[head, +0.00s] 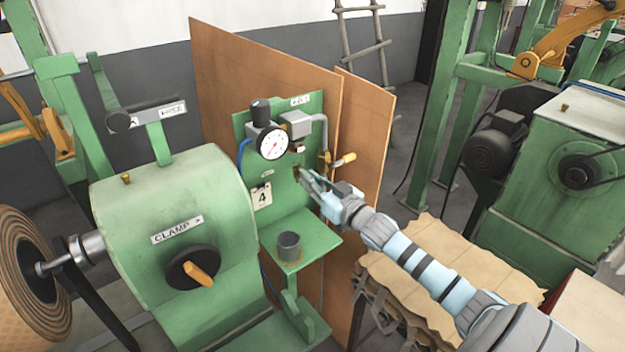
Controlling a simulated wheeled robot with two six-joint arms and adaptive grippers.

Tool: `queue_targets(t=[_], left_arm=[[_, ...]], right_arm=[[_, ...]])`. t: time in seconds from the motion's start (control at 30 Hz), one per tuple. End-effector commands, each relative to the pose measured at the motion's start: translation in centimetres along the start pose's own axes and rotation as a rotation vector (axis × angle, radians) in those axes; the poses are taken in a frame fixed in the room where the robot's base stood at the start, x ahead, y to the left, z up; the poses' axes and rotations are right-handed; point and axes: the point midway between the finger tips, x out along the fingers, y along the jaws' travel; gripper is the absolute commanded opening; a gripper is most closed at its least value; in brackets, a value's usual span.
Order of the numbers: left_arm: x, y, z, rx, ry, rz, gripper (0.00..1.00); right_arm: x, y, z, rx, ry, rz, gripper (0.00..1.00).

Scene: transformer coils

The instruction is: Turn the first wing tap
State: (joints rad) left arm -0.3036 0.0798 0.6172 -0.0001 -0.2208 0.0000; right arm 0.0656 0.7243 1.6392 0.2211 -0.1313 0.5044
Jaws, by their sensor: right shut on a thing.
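A green panel (245,140) stands upright in the middle of the head view, with a pressure gauge (273,143) on it. A small brownish fitting (296,171), which looks like a wing tap, is on the panel below the gauge's right side. My right gripper (304,177) reaches in from the lower right and is shut at this fitting; its fingers partly hide it. A yellow-handled valve (344,160) hangs on the grey pipe (320,130), above and right of my fingertips, apart from them. My left gripper is not in view.
A green shelf (315,243) with a grey cup (289,246) juts out below my gripper. A green clamp machine (150,210) with a black knob stands left. Brown boards (370,120) stand behind the panel. A paper-covered stack (440,270) lies under my right arm.

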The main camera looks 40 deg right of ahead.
Motion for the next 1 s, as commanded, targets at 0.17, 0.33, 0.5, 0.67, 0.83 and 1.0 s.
queue_targets(t=[0.17, 0.33, 0.5, 0.67, 0.83, 1.0], left_arm=[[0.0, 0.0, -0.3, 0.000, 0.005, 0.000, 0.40], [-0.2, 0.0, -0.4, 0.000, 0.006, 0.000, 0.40], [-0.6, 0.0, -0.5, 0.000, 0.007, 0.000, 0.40], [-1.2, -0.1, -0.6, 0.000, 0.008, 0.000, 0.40], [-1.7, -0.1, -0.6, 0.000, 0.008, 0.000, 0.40], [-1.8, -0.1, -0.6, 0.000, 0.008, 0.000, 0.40]], right_arm=[[0.0, 0.1, 0.1, 0.001, -0.002, 0.001, 0.00], [-0.1, 0.1, 0.1, 0.022, -0.003, 0.003, 0.00], [-0.1, 0.3, 0.0, 0.082, -0.003, 0.003, 0.00], [-0.2, 0.5, 0.1, 0.185, -0.005, 0.005, 0.00], [-0.2, 0.7, 0.2, 0.332, -0.006, 0.006, 0.00], [-0.2, 0.9, 0.4, 0.494, -0.004, 0.006, 0.00]])
